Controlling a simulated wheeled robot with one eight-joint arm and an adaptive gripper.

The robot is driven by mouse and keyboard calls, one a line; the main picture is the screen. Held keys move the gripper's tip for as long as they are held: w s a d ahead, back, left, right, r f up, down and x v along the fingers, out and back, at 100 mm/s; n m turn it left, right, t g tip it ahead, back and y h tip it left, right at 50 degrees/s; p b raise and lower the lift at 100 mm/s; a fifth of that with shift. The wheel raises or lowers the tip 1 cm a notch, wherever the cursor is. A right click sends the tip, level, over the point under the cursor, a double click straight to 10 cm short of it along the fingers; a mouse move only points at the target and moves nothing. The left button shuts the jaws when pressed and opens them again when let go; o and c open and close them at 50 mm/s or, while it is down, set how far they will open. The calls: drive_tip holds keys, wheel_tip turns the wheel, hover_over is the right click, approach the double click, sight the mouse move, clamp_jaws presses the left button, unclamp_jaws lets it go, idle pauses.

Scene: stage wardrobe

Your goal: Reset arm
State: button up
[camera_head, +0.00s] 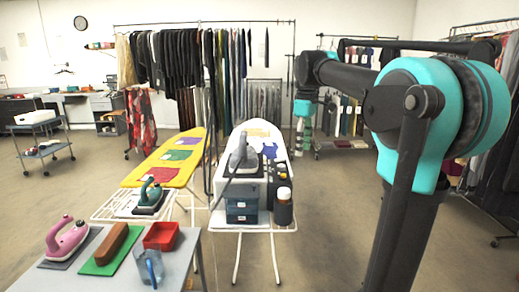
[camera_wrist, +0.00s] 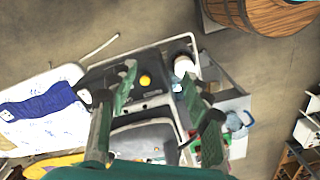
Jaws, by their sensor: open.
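My gripper (camera_wrist: 160,88) shows in the wrist view with its green-and-grey fingers spread apart. Nothing is held between them. The fingers point down over a dark appliance with a yellow knob (camera_wrist: 145,80) on the end of the white ironing board. My arm (camera_head: 350,77) fills the right of the head view, bent at a large teal joint and reaching left toward the back.
The white ironing board (camera_head: 256,131) carries an iron, blue boxes and a dark bottle (camera_head: 284,210). A yellow ironing board (camera_head: 188,150) stands left of it. A grey table (camera_head: 205,265) holds a pink iron (camera_head: 67,240) and a red tray (camera_head: 161,236). A wooden barrel (camera_wrist: 262,14) stands on open floor.

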drive_tip(key=s+d+f+m+t, duration=0.1)
drive_tip(key=s+f+m, duration=0.3)
drive_tip(key=s+f, duration=0.3)
drive_tip(key=s+d+f+m+t, duration=0.1)
drive_tip(key=s+f+m, duration=0.3)
drive_tip(key=s+f, duration=0.4)
drive_tip(key=s+d+f+m+t, duration=0.2)
drive_tip(key=s+f+m, duration=0.2)
drive_tip(key=f, duration=1.5)
drive_tip(key=s, duration=0.3)
drive_tip(key=shift+s+d, duration=0.3)
drive_tip(key=shift+d, duration=0.1)
drive_tip(key=shift+r, duration=0.1)
